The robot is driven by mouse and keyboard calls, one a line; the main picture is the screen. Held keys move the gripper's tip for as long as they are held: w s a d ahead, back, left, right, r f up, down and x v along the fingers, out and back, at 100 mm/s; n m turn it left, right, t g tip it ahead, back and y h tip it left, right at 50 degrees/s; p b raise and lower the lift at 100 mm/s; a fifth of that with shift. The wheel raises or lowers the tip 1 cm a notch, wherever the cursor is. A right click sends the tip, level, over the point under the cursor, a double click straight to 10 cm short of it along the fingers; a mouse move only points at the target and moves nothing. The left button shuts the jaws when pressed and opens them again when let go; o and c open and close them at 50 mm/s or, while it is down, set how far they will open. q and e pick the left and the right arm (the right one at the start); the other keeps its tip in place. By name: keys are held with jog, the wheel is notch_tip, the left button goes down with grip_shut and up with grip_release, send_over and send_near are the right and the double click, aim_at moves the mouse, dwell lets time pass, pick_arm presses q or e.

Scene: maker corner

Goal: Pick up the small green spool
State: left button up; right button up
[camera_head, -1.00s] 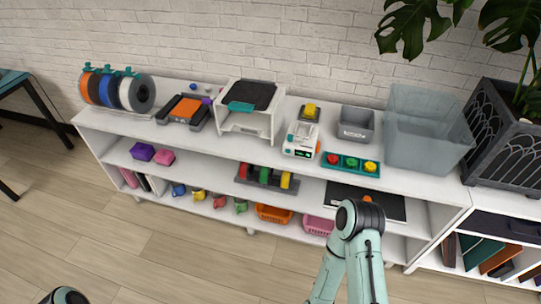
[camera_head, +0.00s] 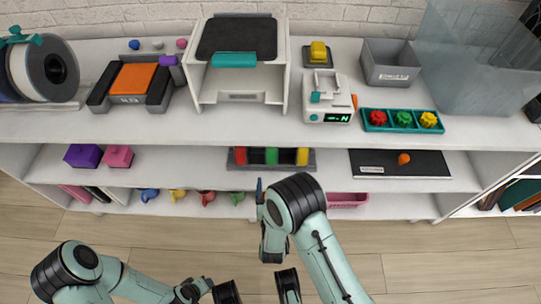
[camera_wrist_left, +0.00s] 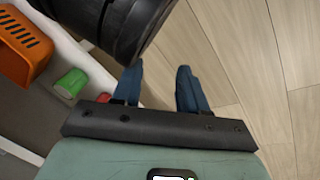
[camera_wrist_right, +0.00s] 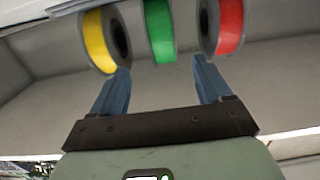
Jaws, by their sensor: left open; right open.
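The small green spool (camera_head: 271,156) stands in a dark rack on the middle shelf, between a red spool (camera_head: 240,155) and a yellow spool (camera_head: 302,156). In the right wrist view the green spool (camera_wrist_right: 158,30) is upper centre, with yellow to its left and red to its right. My right gripper (camera_wrist_right: 157,78) is open and empty, its fingers pointing toward the green spool without visible contact. In the head view my right arm's dark wrist is just below the rack. My left gripper (camera_wrist_left: 157,82) is open and empty, low in front of the shelf unit.
A black joint of my arm fills the top of the left wrist view, close to the left fingers. An orange basket (camera_wrist_left: 22,45) and a green cup (camera_wrist_left: 71,82) sit on the bottom shelf. The upper shelf board (camera_head: 220,122) overhangs the rack. A black mat (camera_head: 430,165) lies right.

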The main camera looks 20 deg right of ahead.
aim_at(272, 160)
jog(key=x, duration=0.2)
jog(key=b+x, duration=0.1)
jog(key=x, duration=0.2)
jog(key=r+x, duration=0.1)
jog(key=x, duration=0.2)
jog(key=shift+a+r+b, duration=0.15)
jog(key=shift+a+b, duration=0.05)
jog(key=shift+b, duration=0.1)
jog(key=shift+t, duration=0.3)
jog(key=shift+b+x, duration=0.9)
jog(key=shift+x, duration=2.2)
pick_arm(q)
jog(key=s+a+f+g, duration=0.1)
jog(key=s+f+g, duration=0.1)
jog(key=s+f, duration=0.3)
jog(key=shift+s+a+f, duration=0.15)
jog(key=shift+s+f, duration=0.2)
jog(key=shift+f, duration=0.1)
pick_arm(e)
jog(key=c, duration=1.3)
